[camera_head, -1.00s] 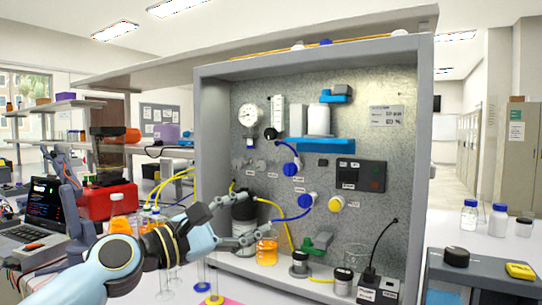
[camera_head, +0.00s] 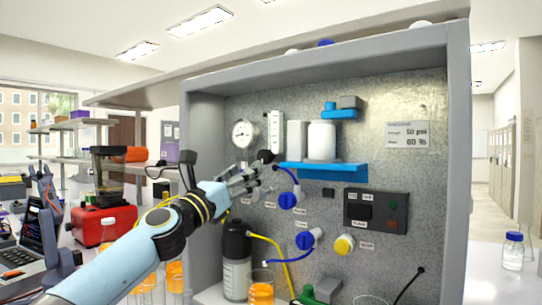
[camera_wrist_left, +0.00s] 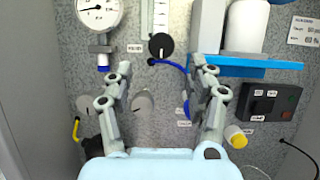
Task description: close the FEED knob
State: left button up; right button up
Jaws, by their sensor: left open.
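My left gripper (camera_head: 262,174) is open and empty, raised in front of the upper left part of the metal panel. In the left wrist view its two fingers (camera_wrist_left: 161,64) point at the panel, spread on either side of a black round knob (camera_wrist_left: 160,46). A small label beside that knob is too small to read surely as FEED. The knob also shows in the head view (camera_head: 266,156), just beyond the fingertips. Two grey round knobs (camera_wrist_left: 143,101) sit lower on the panel; the gripper hides them in the head view. My right gripper is not in view.
A pressure gauge (camera_head: 244,133) is left of the black knob, and a blue shelf (camera_head: 322,170) with white containers is at its right. Blue knobs (camera_head: 290,200), a yellow knob (camera_head: 344,244) and tubing are lower. The cabinet's left wall (camera_head: 202,160) stands near my arm.

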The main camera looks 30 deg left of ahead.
aim_at(262, 158)
pick_arm(q)
jog(key=x, duration=0.5)
jog(key=shift+d+r+p, duration=0.1)
jog(key=shift+r+p, duration=0.2)
jog(key=shift+p, duration=0.05)
jog(key=x, duration=0.3)
jog(key=shift+w, duration=0.45)
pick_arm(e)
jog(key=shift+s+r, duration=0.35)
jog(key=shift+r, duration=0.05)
pick_arm(q)
jog(key=c, duration=1.2)
jog(key=shift+o, duration=0.2)
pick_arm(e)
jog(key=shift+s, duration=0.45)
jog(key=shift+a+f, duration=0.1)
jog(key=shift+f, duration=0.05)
